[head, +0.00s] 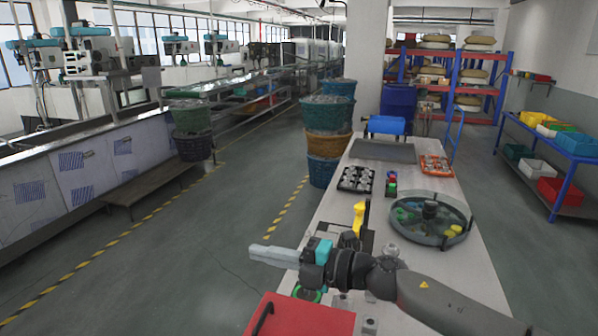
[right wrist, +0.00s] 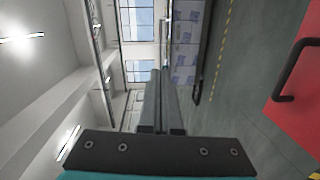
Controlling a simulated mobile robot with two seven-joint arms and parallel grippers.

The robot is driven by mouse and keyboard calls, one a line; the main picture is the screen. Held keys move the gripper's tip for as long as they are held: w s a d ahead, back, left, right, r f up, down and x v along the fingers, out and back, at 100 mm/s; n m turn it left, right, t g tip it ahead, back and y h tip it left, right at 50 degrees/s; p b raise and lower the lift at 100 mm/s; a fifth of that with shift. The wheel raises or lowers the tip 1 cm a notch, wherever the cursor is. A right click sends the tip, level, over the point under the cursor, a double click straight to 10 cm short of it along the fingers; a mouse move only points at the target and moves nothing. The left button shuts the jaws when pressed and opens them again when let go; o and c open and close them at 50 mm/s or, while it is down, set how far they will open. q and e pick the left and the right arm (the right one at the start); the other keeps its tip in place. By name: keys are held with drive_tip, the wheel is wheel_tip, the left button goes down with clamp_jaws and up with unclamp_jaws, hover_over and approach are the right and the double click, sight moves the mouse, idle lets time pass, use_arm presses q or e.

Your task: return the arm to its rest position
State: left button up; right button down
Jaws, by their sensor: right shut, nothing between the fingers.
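My right arm reaches in from the lower right of the head view, across the front end of the long table. My right gripper (head: 254,250) points left, past the table's left edge, over the floor. It is shut and empty. In the right wrist view its fingers (right wrist: 157,80) lie together with nothing between them. My left gripper does not show in either view.
The white table (head: 395,210) bears a round tank (head: 464,226), a black tray (head: 356,180), an orange tray (head: 436,166) and a yellow-handled device (head: 358,217). A red box (head: 300,318) stands in front, below my gripper. Stacked baskets (head: 325,115) stand left of the table. Aisle floor is clear.

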drive_tip(key=s+d+f+m+t+h, duration=0.2)
drive_tip(key=d+f+m+t+h, duration=0.2)
drive_tip(key=d+m+h, duration=0.55)
drive_tip(key=s+d+f+m+t+h, duration=0.2)
drive_tip(key=d+f+m+t+h, duration=0.25)
drive_tip(key=m, duration=0.95)
drive_tip(key=s+d+f+m+g+h, duration=0.1)
drive_tip(key=s+d+f+m+g, duration=0.2)
drive_tip(key=s, duration=0.5)
drive_tip(key=s+d+f+m+g, duration=0.1)
drive_tip(key=s+d+f+g, duration=0.3)
drive_tip(key=s, duration=0.5)
drive_tip(key=s+d+f+m+g+h, duration=0.1)
drive_tip(key=s+d+f+m+g, duration=0.1)
drive_tip(key=s+f+g, duration=0.45)
drive_tip(key=s+f+t+b, duration=0.2)
drive_tip(key=f+b, duration=0.8)
drive_tip(key=f, duration=2.1)
drive_tip(key=s+d+f+g+b, duration=0.1)
drive_tip(key=s+f+b, duration=0.3)
drive_tip(key=s+f, duration=0.4)
drive_tip(key=s+d+f+b, duration=0.2)
drive_tip(key=s+f+b, duration=0.2)
drive_tip(key=s+f, duration=0.4)
wheel_tip(320, 180, down, 5)
drive_tip(key=shift+s+f+n+g, duration=0.1)
drive_tip(key=shift+s+n+g, duration=0.1)
drive_tip(key=shift+n+g, duration=0.2)
